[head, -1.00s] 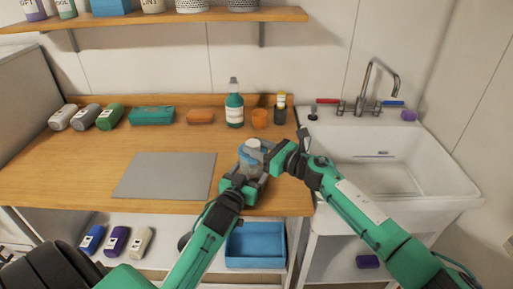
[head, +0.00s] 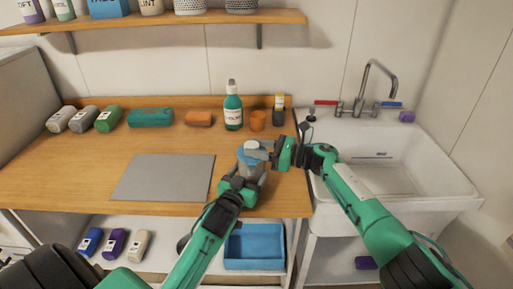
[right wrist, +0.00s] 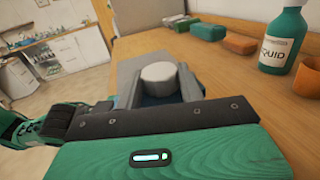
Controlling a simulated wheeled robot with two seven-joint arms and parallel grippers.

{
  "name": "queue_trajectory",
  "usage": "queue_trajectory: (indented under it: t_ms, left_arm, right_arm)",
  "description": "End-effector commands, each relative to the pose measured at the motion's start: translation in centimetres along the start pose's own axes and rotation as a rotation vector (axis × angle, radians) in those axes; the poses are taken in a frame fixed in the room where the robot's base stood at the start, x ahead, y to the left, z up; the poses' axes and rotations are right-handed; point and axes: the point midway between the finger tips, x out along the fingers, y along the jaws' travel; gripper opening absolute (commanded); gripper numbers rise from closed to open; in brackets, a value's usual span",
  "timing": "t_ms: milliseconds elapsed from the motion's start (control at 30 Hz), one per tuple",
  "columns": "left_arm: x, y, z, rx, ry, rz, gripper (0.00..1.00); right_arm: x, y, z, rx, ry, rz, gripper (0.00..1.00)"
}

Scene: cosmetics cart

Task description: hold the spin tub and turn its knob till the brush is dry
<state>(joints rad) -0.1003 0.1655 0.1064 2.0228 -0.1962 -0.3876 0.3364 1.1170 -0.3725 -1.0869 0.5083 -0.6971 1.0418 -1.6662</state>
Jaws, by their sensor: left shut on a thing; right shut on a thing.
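The spin tub (head: 248,171) stands at the worktop's front edge, a clear tub with a blue lid and a pale grey knob (head: 253,145) on top. My left gripper (head: 243,182) is shut on the tub's body from the front. My right gripper (head: 268,152) reaches in from the right at lid height and is shut on the knob. In the right wrist view the knob (right wrist: 159,76) shows as a pale round cap between the fingers, above the blue lid. I cannot make out the brush; the grippers cover much of the tub.
A grey mat (head: 163,178) lies left of the tub. A green bottle (head: 233,108), an orange cup (head: 258,121) and a small dark bottle (head: 279,108) stand behind it. The sink (head: 385,165) is on the right. A blue bin (head: 254,246) sits below.

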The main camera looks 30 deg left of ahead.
Motion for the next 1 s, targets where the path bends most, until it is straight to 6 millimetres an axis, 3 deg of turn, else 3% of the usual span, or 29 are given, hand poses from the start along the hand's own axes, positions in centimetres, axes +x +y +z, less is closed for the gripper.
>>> queue_trajectory:
  t_ms: [267,300,400,767,1000]
  left_arm:
    - [0.0,0.0,0.1,-0.003,-0.001,0.0,0.44]
    - [0.0,0.0,0.1,-0.003,-0.001,0.0,0.44]
    - [0.0,0.0,0.1,-0.002,-0.002,-0.001,0.44]
    - [0.0,-0.1,0.1,-0.002,-0.002,-0.001,0.44]
    - [0.0,-0.1,0.1,-0.001,-0.002,-0.002,0.44]
  right_arm:
    - [-0.1,-0.1,-0.1,0.002,0.001,-0.002,0.16]
    - [-0.1,-0.1,-0.1,0.002,0.001,-0.002,0.41]
    - [-0.1,0.0,-0.1,0.002,0.001,-0.001,0.6]
    - [-0.3,0.0,-0.1,0.001,0.0,0.001,0.61]
    - [-3.4,0.0,-0.1,0.001,0.0,-0.002,0.61]
